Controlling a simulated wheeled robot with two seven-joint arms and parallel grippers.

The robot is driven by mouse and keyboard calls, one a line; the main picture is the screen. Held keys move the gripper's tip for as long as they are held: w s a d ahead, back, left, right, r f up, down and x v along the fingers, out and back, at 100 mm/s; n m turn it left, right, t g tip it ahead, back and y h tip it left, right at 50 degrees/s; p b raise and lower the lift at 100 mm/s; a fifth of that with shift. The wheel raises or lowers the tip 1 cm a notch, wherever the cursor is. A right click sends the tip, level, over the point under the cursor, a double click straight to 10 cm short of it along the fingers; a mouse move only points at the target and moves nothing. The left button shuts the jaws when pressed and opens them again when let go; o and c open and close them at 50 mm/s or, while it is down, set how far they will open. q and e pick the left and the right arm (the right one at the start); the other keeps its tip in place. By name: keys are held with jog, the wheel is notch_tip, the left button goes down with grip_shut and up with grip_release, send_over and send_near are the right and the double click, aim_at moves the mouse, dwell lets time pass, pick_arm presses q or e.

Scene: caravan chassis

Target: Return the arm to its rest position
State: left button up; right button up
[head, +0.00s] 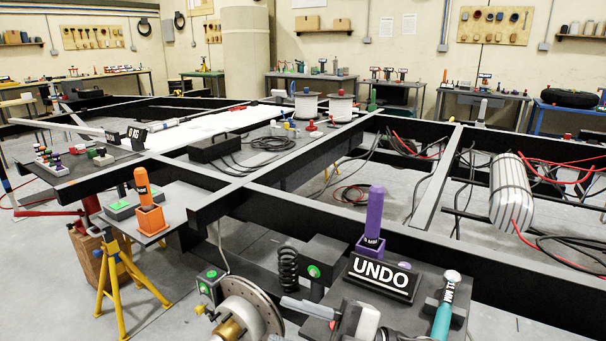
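My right gripper (352,319) seems to be the pale and dark part cut off by the bottom edge, low over the grey work surface. Its fingers do not show clearly, and I cannot tell whether it is open or shut or touches anything. A light grey bar-shaped piece (308,308) lies just left of it. I do not make out my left gripper. Most of my arms is out of view.
A black UNDO sign (382,278), a purple-handled tool (374,217) and a teal-handled hammer (444,314) crowd the near surface. A brake disc (254,304) stands left. Black chassis beams (340,220) cross the middle. A striped white cylinder (510,190) is at right.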

jog(key=d+f+m+t+h+p, duration=0.1)
jog(key=d+f+m+t+h, duration=0.3)
jog(key=m+t, duration=0.4)
jog(key=d+f+m+t+h, duration=0.25)
jog(key=m+t+h, duration=0.35)
jog(key=m, duration=0.4)
jog(key=s+d+f+m+g+h+p, duration=0.1)
jog(key=s+d+f+m+g+h, duration=0.5)
jog(key=s+f, duration=0.5)
jog(key=shift+d+f+m+g+h, duration=0.5)
jog(key=shift+d+h, duration=0.3)
jog(key=shift+d, duration=0.4)
